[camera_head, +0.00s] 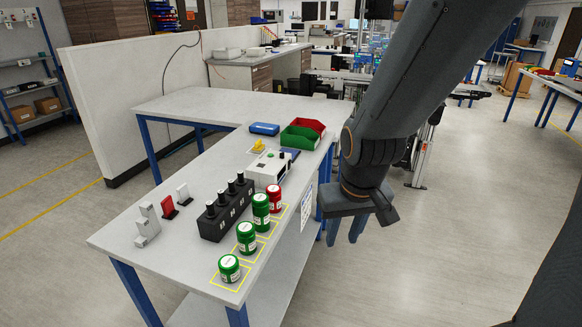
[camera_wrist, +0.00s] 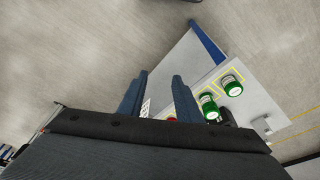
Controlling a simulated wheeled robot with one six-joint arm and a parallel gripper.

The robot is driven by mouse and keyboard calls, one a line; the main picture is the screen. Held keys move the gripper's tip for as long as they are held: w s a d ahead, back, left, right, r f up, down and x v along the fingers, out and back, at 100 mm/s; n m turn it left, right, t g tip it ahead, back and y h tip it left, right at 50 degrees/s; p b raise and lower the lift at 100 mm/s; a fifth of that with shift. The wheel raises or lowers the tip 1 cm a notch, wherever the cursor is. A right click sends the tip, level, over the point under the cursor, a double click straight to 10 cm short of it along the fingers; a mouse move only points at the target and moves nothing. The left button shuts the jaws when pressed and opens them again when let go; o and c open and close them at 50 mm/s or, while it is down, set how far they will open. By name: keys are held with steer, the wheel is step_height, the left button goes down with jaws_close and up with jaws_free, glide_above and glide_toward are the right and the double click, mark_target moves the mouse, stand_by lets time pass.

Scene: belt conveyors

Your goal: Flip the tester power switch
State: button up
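The tester seems to be the white box (camera_head: 267,170) with dark details, standing on the table behind the jars in the head view. Its power switch is too small to make out. My gripper (camera_head: 343,238) hangs beyond the table's right edge, to the right of the tester and apart from it, with its fingers pointing down. In the wrist view my gripper (camera_wrist: 160,76) has its two fingers apart with nothing held between them. The tester cannot be made out in the wrist view.
Green jars (camera_head: 246,238) and a red jar (camera_head: 274,198) stand in front of the tester, beside a black rack (camera_head: 225,207). Green and red bins (camera_head: 299,138) and a blue case (camera_head: 264,129) lie behind it. Floor right of the table (camera_head: 180,262) is clear.

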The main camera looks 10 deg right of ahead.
steer(key=shift+c, duration=0.4)
steer(key=c, duration=0.4)
steer(key=shift+f+b, duration=0.35)
jaws_close()
step_height(320, 180, down, 11)
steer(key=g+b, duration=0.1)
steer(key=b, duration=0.9)
steer(key=shift+w+f, duration=0.2)
steer(key=shift+w, duration=0.1)
steer(key=shift+s, duration=0.1)
